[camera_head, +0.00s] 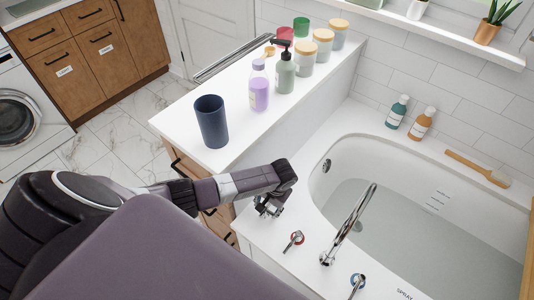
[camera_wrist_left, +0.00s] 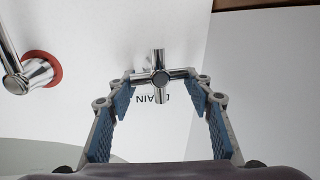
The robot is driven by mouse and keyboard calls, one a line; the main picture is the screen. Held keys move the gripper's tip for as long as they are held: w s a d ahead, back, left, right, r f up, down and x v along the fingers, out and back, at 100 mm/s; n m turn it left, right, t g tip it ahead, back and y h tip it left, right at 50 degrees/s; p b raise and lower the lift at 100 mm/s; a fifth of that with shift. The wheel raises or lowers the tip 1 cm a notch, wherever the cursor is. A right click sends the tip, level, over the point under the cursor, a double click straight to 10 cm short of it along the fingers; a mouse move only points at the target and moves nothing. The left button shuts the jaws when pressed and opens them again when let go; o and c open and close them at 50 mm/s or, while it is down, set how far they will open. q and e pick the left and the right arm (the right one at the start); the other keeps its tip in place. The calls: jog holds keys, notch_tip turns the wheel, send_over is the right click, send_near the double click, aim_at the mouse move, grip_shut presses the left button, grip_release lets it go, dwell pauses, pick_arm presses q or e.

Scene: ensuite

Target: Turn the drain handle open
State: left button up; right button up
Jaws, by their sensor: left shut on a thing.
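The drain handle (camera_head: 268,209) is a chrome cross handle on the white tub deck, at the corner by the counter. In the left wrist view the drain handle (camera_wrist_left: 159,76) stands upright between the fingers, with a partly covered label reading "AIN" behind it. My left gripper (camera_head: 275,196) reaches down over the handle and hides part of it in the head view. In the wrist view the blue-padded fingers of my left gripper (camera_wrist_left: 160,84) are shut on the two ends of its crossbar. My right gripper is not in view.
A red-ringed tap handle (camera_head: 294,240) stands close to the drain handle, then the tall spout (camera_head: 348,225) and a blue-ringed handle (camera_head: 357,282). The bathtub (camera_head: 440,215) holds water. A dark cup (camera_head: 211,121) and several bottles and jars stand on the counter (camera_head: 255,127).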

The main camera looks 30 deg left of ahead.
pick_arm(q)
jog(key=n+p, duration=0.1)
jog(key=n, duration=0.2)
jog(key=shift+a+r+g, duration=0.1)
jog(key=shift+g, duration=0.3)
jog(key=n+p, duration=0.1)
jog(key=n, duration=0.4)
jog(key=shift+s+a+g+h+p, duration=0.15)
jog(key=shift+g+h+p, duration=0.15)
jog(key=shift+p, duration=0.05)
jog(key=n, duration=0.3)
jog(key=shift+s+a+n+g+h+p, duration=0.1)
jog(key=shift+a+n+g+h+p, duration=0.05)
jog(key=shift+n+g+h+p, duration=0.15)
jog(key=n, duration=0.5)
jog(key=shift+s+a+h+p, duration=0.1)
jog(key=shift+s+h+p, duration=0.15)
jog(key=shift+h+p, duration=0.15)
jog(key=shift+n, duration=0.3)
jog(key=o, duration=1.2)
jog(key=shift+c, duration=0.2)
notch_tip(320, 180, up, 7)
jog(key=w, duration=0.1)
jog(key=shift+w, duration=0.2)
